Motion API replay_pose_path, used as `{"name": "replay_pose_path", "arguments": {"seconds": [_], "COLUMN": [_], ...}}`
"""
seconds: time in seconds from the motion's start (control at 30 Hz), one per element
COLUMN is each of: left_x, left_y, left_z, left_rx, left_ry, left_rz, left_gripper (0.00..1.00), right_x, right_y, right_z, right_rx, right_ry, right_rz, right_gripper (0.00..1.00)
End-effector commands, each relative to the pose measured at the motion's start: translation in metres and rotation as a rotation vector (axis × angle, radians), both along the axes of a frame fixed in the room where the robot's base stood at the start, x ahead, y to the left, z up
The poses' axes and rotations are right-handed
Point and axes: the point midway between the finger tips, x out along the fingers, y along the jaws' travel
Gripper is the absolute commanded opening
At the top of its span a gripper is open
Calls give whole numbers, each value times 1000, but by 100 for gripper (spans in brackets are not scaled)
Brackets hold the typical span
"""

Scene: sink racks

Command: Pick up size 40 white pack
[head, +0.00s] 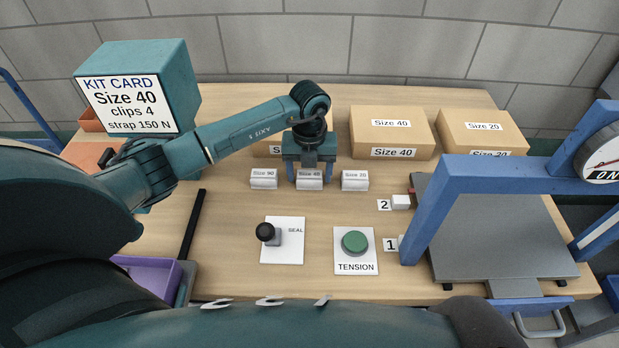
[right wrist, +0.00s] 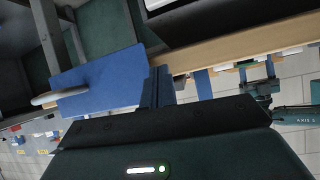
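The size 40 white pack (head: 309,180) is the middle of three small white packs in a row on the wooden table. Its label faces up. My left gripper (head: 310,174) points down over it, with its blue fingers apart, one to each side of the pack. I cannot tell whether the fingers touch it. The left white pack (head: 264,179) has a label that looks like Size 90. The right white pack (head: 355,180) reads Size 20. My right gripper (right wrist: 161,87) shows in the right wrist view with its dark fingers together and nothing visible between them.
Cardboard boxes (head: 392,132) stand behind the packs; one is partly hidden by my left arm. The kit card (head: 125,105) reads Size 40. A black-knobbed SEAL lever (head: 266,233) and green TENSION button (head: 355,242) are in front. A blue-framed press (head: 425,215) stands right.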

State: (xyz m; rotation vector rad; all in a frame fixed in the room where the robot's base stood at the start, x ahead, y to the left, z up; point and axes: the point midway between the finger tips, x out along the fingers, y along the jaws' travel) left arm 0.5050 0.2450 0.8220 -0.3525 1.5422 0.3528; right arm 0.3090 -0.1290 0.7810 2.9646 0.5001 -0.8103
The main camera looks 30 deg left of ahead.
Motion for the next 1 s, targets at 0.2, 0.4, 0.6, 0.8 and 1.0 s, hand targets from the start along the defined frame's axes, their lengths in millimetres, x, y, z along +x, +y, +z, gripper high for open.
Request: {"name": "replay_pose_path", "arguments": {"seconds": [0.2,0.4,0.6,0.8,1.0], "left_x": [0,0,0,1,2], "left_y": [0,0,0,0,1], "left_z": [0,1,1,23,65], "left_rx": [0,0,0,0,0], "left_ry": [0,-1,-1,-5,-7], "left_rz": [0,0,0,-1,0], "left_gripper": [48,33,33,33,33], "right_x": [0,0,0,0,0], "right_y": [0,0,1,1,0], "right_z": [0,0,0,-1,-3], "right_rx": [0,0,1,0,2], "right_ry": [0,0,0,1,1], "right_rz": [1,1,2,3,4], "right_gripper": [0,0,0,0,0]}}
